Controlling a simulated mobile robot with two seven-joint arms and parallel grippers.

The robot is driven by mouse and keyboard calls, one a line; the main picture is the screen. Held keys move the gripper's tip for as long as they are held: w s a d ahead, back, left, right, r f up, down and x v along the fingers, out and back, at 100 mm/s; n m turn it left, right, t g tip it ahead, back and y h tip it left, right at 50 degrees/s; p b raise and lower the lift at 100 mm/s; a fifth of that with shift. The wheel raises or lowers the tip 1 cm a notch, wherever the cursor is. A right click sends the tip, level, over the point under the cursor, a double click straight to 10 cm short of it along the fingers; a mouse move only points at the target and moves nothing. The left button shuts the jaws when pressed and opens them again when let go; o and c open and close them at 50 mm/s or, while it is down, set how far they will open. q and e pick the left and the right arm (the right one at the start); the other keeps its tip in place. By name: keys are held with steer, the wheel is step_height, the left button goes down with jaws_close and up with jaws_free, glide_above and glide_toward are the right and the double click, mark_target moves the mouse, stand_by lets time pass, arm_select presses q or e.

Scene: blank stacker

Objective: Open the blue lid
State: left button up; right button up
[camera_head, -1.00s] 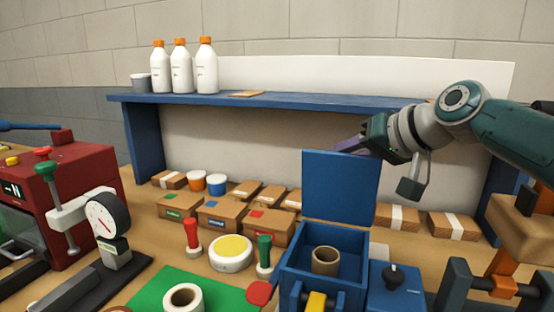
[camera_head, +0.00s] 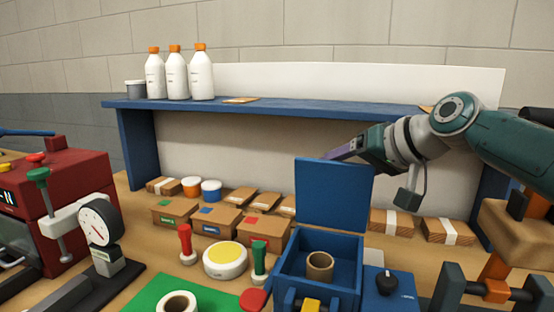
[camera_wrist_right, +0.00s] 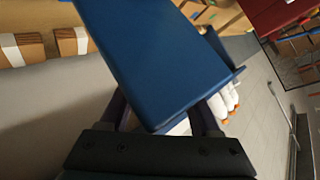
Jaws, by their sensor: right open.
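The blue lid (camera_head: 333,196) stands upright at the back edge of the blue box (camera_head: 291,268). The box's inside is exposed, and a brown cardboard ring (camera_head: 319,266) sits in it. My right gripper (camera_head: 343,151) is at the lid's top edge, its fingers pointing left and partly hidden. In the right wrist view, the lid (camera_wrist_right: 150,60) fills the middle in front of the open gripper (camera_wrist_right: 160,112), with a dark finger showing on each side. I cannot tell whether the fingers touch the lid. My left gripper is not in view.
A blue shelf (camera_head: 270,107) with white bottles (camera_head: 176,77) spans the back. A black knob (camera_head: 386,283) sits right of the box, and a green stamp (camera_head: 259,262) left of it.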

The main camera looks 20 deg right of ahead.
steer(key=shift+a+f, duration=0.1)
steer(key=shift+a, duration=0.1)
steer(key=shift+r, duration=0.35)
step_height(320, 180, up, 20)
steer(key=shift+d+f, duration=0.2)
steer(key=shift+f, duration=0.05)
